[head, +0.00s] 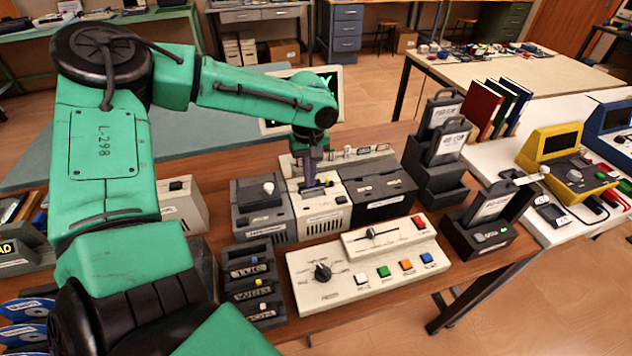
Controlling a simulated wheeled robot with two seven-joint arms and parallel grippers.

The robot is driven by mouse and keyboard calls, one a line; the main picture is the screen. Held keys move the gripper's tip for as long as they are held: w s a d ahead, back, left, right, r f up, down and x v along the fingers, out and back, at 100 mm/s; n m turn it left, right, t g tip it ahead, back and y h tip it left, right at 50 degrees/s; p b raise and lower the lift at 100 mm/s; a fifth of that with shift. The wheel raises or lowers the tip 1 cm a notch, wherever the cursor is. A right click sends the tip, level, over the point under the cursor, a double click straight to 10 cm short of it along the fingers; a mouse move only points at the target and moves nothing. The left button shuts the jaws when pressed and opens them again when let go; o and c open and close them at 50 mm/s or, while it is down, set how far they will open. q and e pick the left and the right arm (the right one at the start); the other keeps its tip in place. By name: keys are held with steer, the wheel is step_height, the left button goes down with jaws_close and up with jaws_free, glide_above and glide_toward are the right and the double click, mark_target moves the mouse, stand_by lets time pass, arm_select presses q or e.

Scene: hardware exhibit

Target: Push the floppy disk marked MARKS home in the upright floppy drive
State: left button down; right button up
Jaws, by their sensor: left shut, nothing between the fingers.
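A dark floppy disk with a grey label (492,205) stands upright and a little tilted in a dark box with small buttons on its front (468,237), at the right end of the brown table. This box looks like the upright floppy drive. Much of the disk shows above the front wall, and its label is too small to read surely. My left gripper (311,184) is shut and empty, pointing down over a cream unit (325,218) in the middle of the table, well to the left of the disk. I cannot tell whether its tips touch the unit. My right gripper is out of view.
A dark stepped rack (438,185) with two more labelled disks stands behind the drive. Dark units flank the cream one. A cream control panel (330,290) with coloured buttons lies in front, beside small dark drawers (252,262). A white table (545,225) adjoins on the right.

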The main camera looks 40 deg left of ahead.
arm_select(q)
steer(key=shift+f, duration=0.3)
steer(key=shift+r, duration=0.1)
step_height(320, 180, up, 7)
steer(key=p, duration=0.6)
steer(key=shift+r+p, duration=0.1)
steer(key=shift+p, duration=0.25)
